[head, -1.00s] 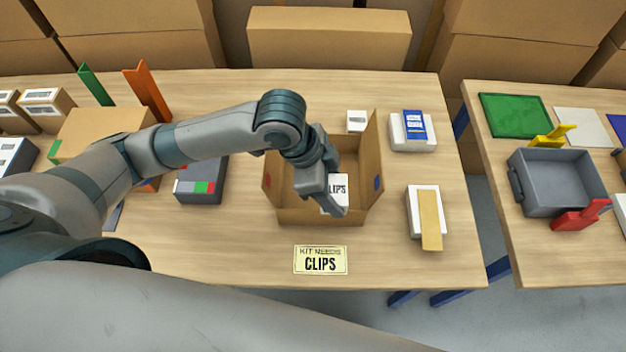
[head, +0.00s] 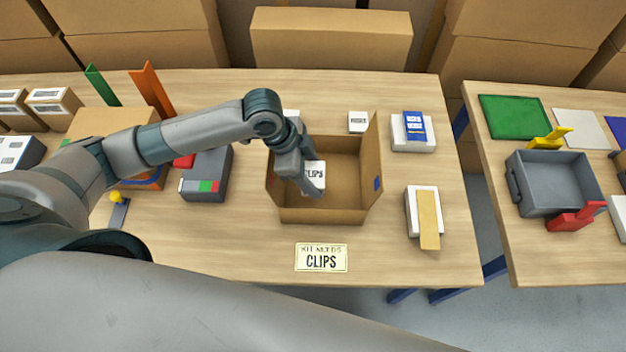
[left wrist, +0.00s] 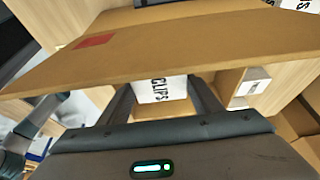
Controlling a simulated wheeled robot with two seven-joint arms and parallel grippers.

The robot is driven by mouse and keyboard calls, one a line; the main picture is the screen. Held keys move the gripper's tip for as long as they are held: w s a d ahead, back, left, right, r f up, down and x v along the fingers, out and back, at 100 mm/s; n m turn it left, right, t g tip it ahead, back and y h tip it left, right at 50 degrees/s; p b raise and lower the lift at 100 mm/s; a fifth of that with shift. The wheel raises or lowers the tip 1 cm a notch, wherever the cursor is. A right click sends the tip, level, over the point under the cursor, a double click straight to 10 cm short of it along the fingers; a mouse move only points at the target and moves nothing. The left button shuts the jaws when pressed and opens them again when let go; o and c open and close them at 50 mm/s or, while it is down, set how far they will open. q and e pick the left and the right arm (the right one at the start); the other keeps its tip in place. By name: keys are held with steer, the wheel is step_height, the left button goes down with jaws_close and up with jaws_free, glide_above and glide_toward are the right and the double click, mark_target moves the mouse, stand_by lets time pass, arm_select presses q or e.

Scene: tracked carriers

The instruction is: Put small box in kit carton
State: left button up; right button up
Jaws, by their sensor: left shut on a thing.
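The small box (head: 314,176) is white and marked CLIPS. My left gripper (head: 308,190) is shut on it, over the left part of the open kit carton (head: 322,216). In the left wrist view the small box (left wrist: 160,88) sits between the two fingers of my left gripper (left wrist: 163,98). A brown carton wall (left wrist: 150,45) crosses that view in front of it. I cannot tell how far the box is above the carton floor. The carton floor to its right looks bare. My right gripper is not in view.
A card (head: 321,257) reading KIT NEEDS CLIPS lies in front of the carton. Another white box (head: 358,122) stands behind it. White pads (head: 412,145) lie to the right, and a grey device (head: 207,174) to the left. A grey tray (head: 556,184) is on the right table.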

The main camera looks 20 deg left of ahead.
arm_select(q)
step_height(320, 180, down, 3)
steer(key=shift+r+p, duration=0.1)
steer(key=shift+p, duration=0.5)
steer(key=shift+f, duration=0.35)
steer(key=shift+f, duration=0.6)
steer(key=o, duration=1.2)
steer(key=shift+c, duration=0.2)
